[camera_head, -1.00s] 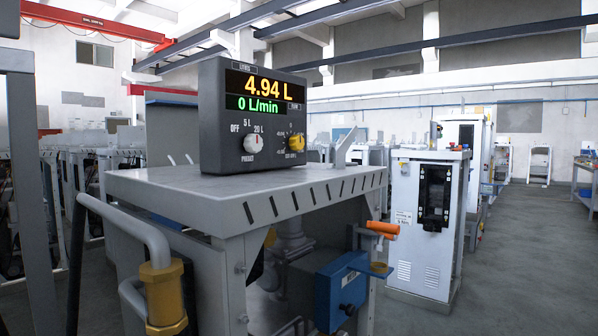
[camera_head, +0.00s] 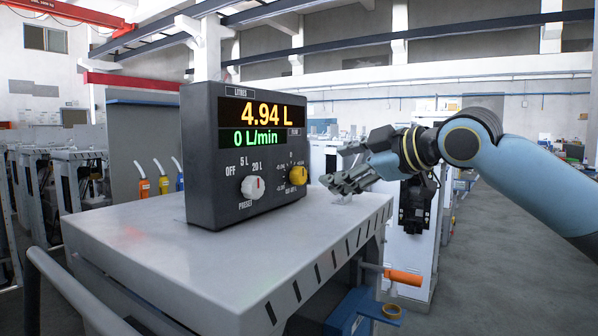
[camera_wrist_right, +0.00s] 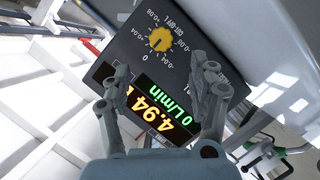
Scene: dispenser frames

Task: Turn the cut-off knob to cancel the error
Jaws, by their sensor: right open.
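The dark control box (camera_head: 215,185) stands on the grey cabinet top; its display (camera_head: 264,122) reads 4.94 L and 0 L/min. A yellow knob (camera_head: 297,176) is at the right of its face, with a numbered scale including 0; its lower label is hard to read. My right gripper (camera_head: 338,168) is open and empty, just right of the box. In the right wrist view the yellow knob (camera_wrist_right: 160,39) appears upside down, beyond and between the open fingertips (camera_wrist_right: 163,68), apart from them. My left gripper is not in view.
The grey cabinet top (camera_head: 130,240) is mostly clear in front of the box. An orange handle (camera_head: 403,277) sticks out at the cabinet's right side. Colored nozzles (camera_head: 164,184) stand behind left. White cabinets fill the background; open floor lies to the right.

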